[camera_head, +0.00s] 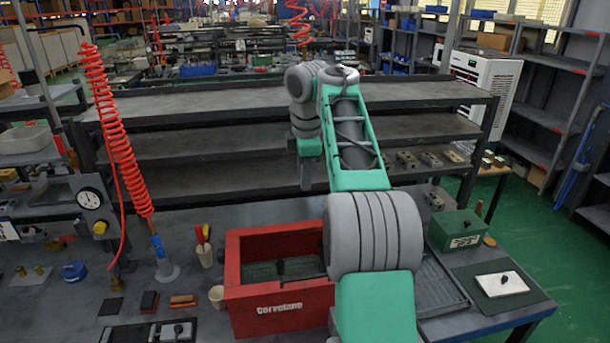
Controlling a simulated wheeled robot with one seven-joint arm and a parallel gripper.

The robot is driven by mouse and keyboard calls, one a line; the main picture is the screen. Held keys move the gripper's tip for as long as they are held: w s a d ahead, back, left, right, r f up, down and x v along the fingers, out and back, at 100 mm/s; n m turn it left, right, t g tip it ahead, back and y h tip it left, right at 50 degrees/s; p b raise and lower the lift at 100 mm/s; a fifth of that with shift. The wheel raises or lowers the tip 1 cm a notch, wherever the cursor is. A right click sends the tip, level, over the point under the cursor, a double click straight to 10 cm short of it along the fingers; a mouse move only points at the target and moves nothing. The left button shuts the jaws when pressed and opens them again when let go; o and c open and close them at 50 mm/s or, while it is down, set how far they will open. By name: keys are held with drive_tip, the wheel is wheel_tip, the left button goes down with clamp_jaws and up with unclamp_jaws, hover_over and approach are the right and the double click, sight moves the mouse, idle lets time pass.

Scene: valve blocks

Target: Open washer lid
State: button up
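A red box-shaped washer (277,312) with white lettering on its front stands on the workbench at lower centre. Its rim surrounds a recessed grey-green surface (262,271) with a small dark knob-like part (281,266). I cannot tell whether that surface is a lid or the washer's floor. My arm covers the washer's right side. The end of my arm, with my gripper (306,176), hangs above and behind the washer, apart from it. It is small and seen edge-on, so its fingers cannot be told apart.
A cup (217,297) and a tool holder (205,256) stand left of the washer. A red coiled hose (122,140) hangs further left. Grey shelves (220,147) rise behind.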

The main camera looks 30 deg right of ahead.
drive_tip(key=shift+w+d+r+p, duration=0.1)
drive_tip(key=shift+w+r+p, duration=0.2)
drive_tip(key=shift+r, duration=0.25)
